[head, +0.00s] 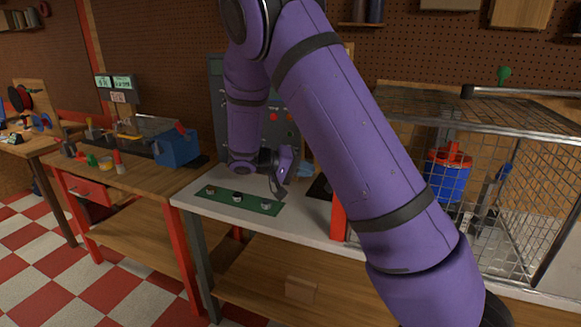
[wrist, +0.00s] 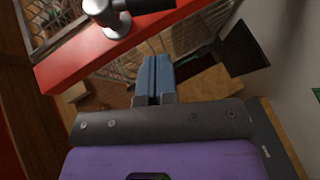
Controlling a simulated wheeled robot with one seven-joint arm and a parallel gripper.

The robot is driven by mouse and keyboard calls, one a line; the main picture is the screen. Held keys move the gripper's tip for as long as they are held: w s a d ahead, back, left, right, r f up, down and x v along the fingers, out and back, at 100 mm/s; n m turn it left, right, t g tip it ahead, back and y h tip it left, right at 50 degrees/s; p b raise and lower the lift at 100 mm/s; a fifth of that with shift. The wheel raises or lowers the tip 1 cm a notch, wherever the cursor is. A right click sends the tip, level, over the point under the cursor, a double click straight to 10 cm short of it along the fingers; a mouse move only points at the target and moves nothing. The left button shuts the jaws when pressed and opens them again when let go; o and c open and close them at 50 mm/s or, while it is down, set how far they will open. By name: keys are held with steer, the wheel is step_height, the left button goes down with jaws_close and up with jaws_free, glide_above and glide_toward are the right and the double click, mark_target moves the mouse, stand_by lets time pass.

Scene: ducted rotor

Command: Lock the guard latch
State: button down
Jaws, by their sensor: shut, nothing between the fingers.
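The wire-mesh guard cage (head: 535,175) stands on the right of the bench, with a red post (head: 338,215) at its left front. In the wrist view a red bar (wrist: 75,72) crosses the upper left. It carries a silver pivot with a black-gripped handle, which looks like the guard latch (wrist: 112,18); the handle runs out of the top edge. My gripper (wrist: 153,68) has its blue fingers shut and empty, just beside the red bar, apart from the handle. In the head view my arm hides the latch, and the fingertips (head: 305,169) show only partly.
Inside the cage is a blue cylinder with a red top (head: 447,178). A green mat with several knobs (head: 238,198) lies on the white bench (head: 190,198). A dark square plate (wrist: 242,52) is right of my fingers. A wooden bench (head: 140,185) stands at left.

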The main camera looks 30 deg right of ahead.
steer(key=s, duration=0.1)
steer(key=s+d+f, duration=0.1)
steer(key=s, duration=0.1)
steer(key=shift+s+d+f, duration=0.2)
steer(key=shift+d+f, duration=0.05)
steer(key=shift+d, duration=0.15)
steer(key=shift+f, duration=0.1)
steer(key=shift+s+d+f+n+g+h, duration=0.35)
steer(key=shift+f+n+h, duration=0.2)
steer(key=shift+h, duration=0.35)
steer(key=shift+s+d+f+n+g+h, duration=0.2)
steer(key=shift+s+f+n+g+h, duration=0.2)
steer(key=shift+n+h, duration=0.4)
steer(key=w+d+v, duration=0.1)
steer(key=w+v, duration=0.2)
steer(key=v, duration=1)
steer(key=shift+s, duration=0.1)
